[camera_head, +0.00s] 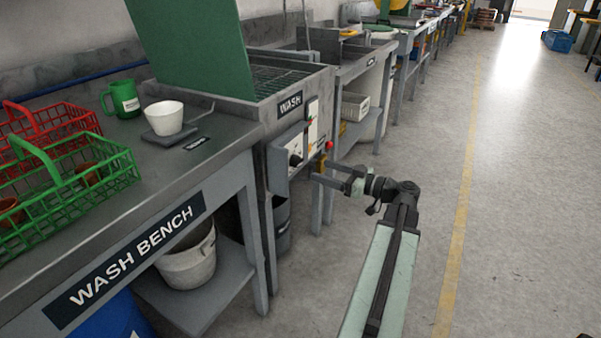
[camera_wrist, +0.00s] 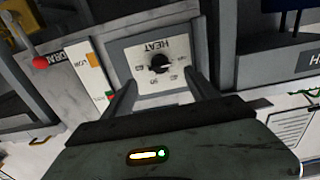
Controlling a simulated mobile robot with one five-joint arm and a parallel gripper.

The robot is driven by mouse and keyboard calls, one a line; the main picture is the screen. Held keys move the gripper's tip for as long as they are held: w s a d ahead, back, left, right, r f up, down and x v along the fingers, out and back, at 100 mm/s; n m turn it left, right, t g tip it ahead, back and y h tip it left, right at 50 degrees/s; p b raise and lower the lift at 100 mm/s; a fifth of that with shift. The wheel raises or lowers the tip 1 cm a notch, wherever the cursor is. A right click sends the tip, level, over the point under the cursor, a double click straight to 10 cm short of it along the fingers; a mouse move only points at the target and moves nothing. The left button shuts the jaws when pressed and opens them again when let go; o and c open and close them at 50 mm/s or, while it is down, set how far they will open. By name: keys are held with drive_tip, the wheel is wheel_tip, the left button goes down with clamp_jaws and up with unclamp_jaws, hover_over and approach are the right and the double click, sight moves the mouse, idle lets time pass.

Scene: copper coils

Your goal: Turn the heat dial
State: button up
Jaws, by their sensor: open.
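The heat dial (camera_wrist: 160,63) is a black knob on a white plate marked HEAT, in the upper middle of the wrist view, where the picture is upside down. In the head view the dial (camera_head: 295,160) shows small on the front panel of the wash unit. My gripper (camera_wrist: 163,88) is open and empty, its two fingers on either side of the plate's lower part in the wrist view. The knob lies beyond the fingertips, apart from them. In the head view my gripper (camera_head: 316,171) points left toward the panel. The exact gap cannot be told.
A red knob (camera_wrist: 39,62) on a lever and a panel with coloured marks (camera_wrist: 97,68) are beside the dial. The wash bench (camera_head: 240,132) with a green basket (camera_head: 75,188), a white cup (camera_head: 163,118) and a green mug (camera_head: 124,99) stands left.

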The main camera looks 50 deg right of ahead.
sight(297, 162)
drive_tip(key=x, duration=0.8)
drive_tip(key=shift+s, duration=0.1)
drive_tip(key=c, duration=1.4)
